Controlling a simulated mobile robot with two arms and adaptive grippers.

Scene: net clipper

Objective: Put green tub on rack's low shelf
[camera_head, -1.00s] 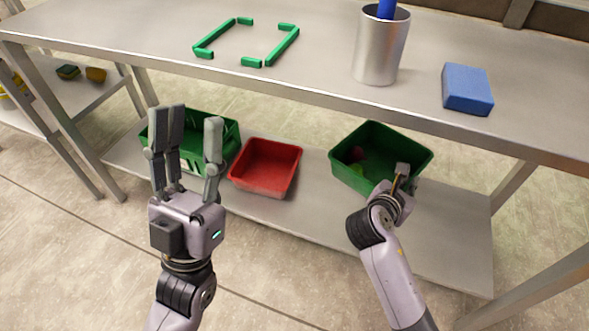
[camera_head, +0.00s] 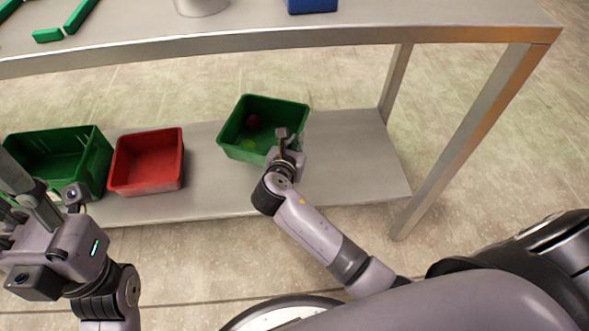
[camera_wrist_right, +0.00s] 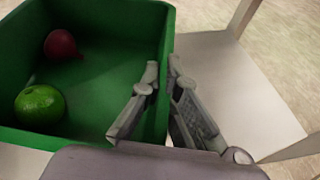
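The green tub (camera_head: 235,145) is at the low shelf (camera_head: 345,160) under the table, right of a red tub. It holds a green lime (camera_wrist_right: 40,104) and a red onion (camera_wrist_right: 62,45). I cannot tell whether its base fully rests on the shelf. My right gripper (camera_head: 281,138) is at the tub's right front corner. In the right wrist view its fingers (camera_wrist_right: 163,72) straddle the tub's side wall, one inside and one outside, closed on it. My left gripper (camera_head: 48,192) is at the left edge, fingers apart and empty, partly cut off.
The red tub (camera_head: 148,162) and a slatted green crate (camera_head: 60,160) stand on the shelf's left part. The shelf right of the green tub is bare. The tabletop (camera_head: 300,37) is above, with a table leg (camera_head: 470,140) at right.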

